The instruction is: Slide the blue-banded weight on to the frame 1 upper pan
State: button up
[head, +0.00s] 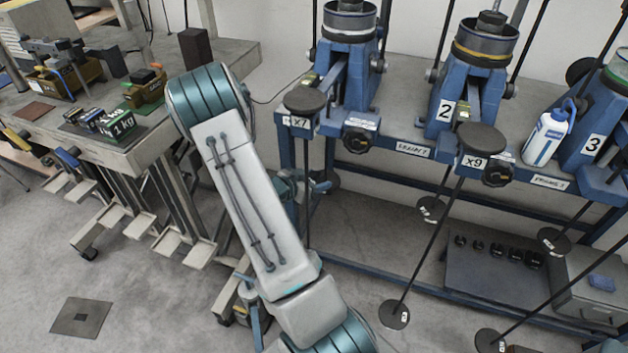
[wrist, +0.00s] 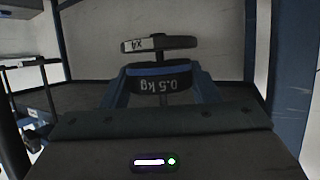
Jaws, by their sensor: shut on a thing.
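A blue band shows along the weight's upper edge in that view. Just beyond it is a dark round pan (wrist: 137,45) with an x4 tag; it looks apart from the weight, though the gap is hard to judge. In the head view I cannot make out my gripper or the weight; my arm covers that area. The leftmost blue lever frame (head: 345,85) there shows no readable number, so I cannot confirm it is frame 1.
Hanging rods and blue rails crowd the front. A weights bench (head: 140,150) stands left.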

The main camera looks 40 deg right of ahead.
jog(key=shift+d, duration=0.35)
jog(key=shift+d, duration=0.7)
jog(key=shift+w+d, duration=0.1)
jog(key=shift+d, duration=0.95)
dwell(0.3)
jog(key=shift+f+b, duration=0.45)
jog(key=shift+b, duration=0.15)
dwell(0.4)
jog(key=o, duration=1.2)
jog(key=shift+a, duration=0.1)
jog(key=shift+p+v, duration=1.8)
jog(key=shift+v, duration=1.65)
